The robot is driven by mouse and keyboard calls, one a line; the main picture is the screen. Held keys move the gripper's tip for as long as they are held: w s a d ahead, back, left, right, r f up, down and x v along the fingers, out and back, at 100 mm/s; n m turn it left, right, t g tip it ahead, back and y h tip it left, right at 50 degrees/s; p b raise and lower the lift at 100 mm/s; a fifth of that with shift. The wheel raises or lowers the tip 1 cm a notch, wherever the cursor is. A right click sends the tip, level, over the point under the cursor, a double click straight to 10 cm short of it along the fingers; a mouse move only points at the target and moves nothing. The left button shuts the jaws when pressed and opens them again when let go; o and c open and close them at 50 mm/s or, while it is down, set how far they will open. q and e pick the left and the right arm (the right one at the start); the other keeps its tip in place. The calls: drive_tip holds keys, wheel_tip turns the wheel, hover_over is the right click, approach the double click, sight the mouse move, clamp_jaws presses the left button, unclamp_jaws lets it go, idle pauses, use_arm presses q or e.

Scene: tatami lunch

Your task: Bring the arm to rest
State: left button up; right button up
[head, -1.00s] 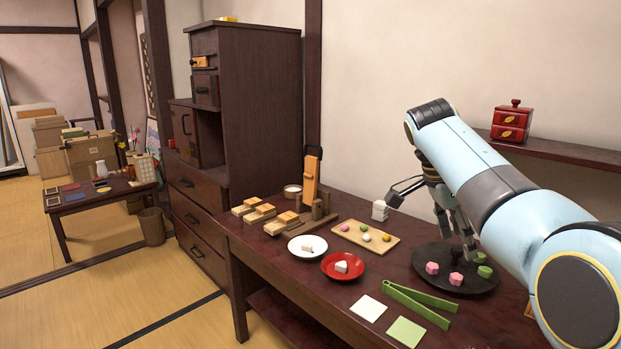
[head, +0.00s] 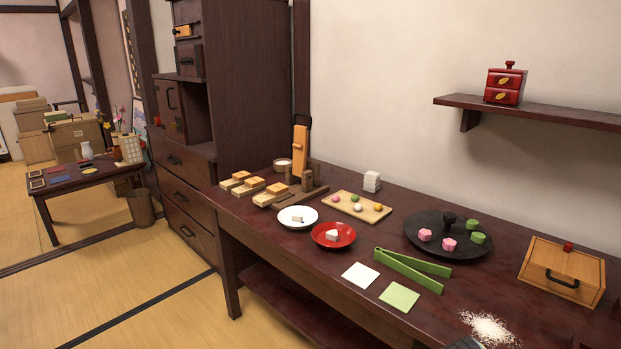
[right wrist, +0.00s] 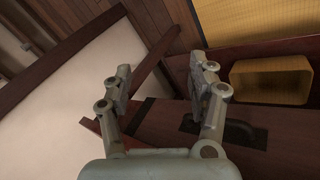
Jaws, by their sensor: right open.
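My right gripper (right wrist: 162,95) shows in the right wrist view with its two fingers spread apart and nothing between them. Dark wooden surfaces and a pale panel lie beyond it. In the head view neither gripper shows clearly. A small dark piece at the bottom edge, beside a white powder pile (head: 490,329), is too cut off to name. The dark table (head: 310,245) stands clear of any arm over its dishes.
The table holds a white plate (head: 297,226), a red plate (head: 333,245), green tongs (head: 412,272), a round black tray (head: 420,249), a wooden board (head: 346,213) and a wooden box (head: 562,271). A wall shelf (head: 550,115) bears a red box (head: 505,84).

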drive_tip(key=s+f+n+t+y+b, duration=0.1)
drive_tip(key=s+f+n+b, duration=0.15)
drive_tip(key=s+f, duration=0.7)
drive_tip(key=s+d+f+n+y+b, duration=0.1)
drive_tip(key=s+f+n, duration=0.35)
drive_tip(key=s, duration=0.95)
drive_tip(key=s+f+n+t+y+b, duration=0.1)
drive_tip(key=s+f+n, duration=0.2)
drive_tip(key=s+f, duration=0.7)
drive_tip(key=w+n+t, duration=0.2)
drive_tip(key=n, duration=0.1)
drive_tip(key=w+n+t, duration=0.1)
drive_tip(key=shift+w+a+r+n, duration=0.2)
drive_tip(key=shift+a+r+n, duration=0.05)
drive_tip(key=shift+r+n, duration=0.15)
